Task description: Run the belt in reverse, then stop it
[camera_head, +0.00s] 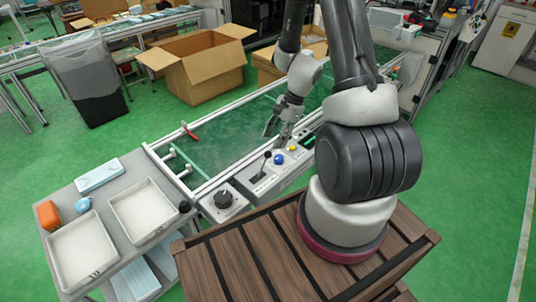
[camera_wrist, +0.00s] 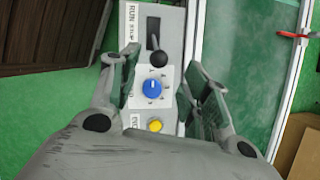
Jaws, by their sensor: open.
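The green conveyor belt (camera_head: 225,140) lies in a pale metal frame; part of it also shows in the wrist view (camera_wrist: 245,40). A grey control panel (camera_head: 255,182) runs along its near side. In the wrist view, the panel carries a black ball-ended lever (camera_wrist: 158,58) by a plate reading RUN, a blue knob (camera_wrist: 152,88) with a white pointer and a yellow button (camera_wrist: 155,125). My gripper (camera_wrist: 160,75) is open and empty above the panel, its fingers on either side of the lever ball and blue knob. I cannot tell whether the belt is moving.
A black dial (camera_head: 223,198) sits at the panel's near end. A red clip-like piece (camera_head: 189,131) is on the belt frame's far edge. A side table with trays (camera_head: 142,212) stands left, cardboard boxes (camera_head: 205,75) behind. My arm base stands on a brown slatted top (camera_head: 240,265).

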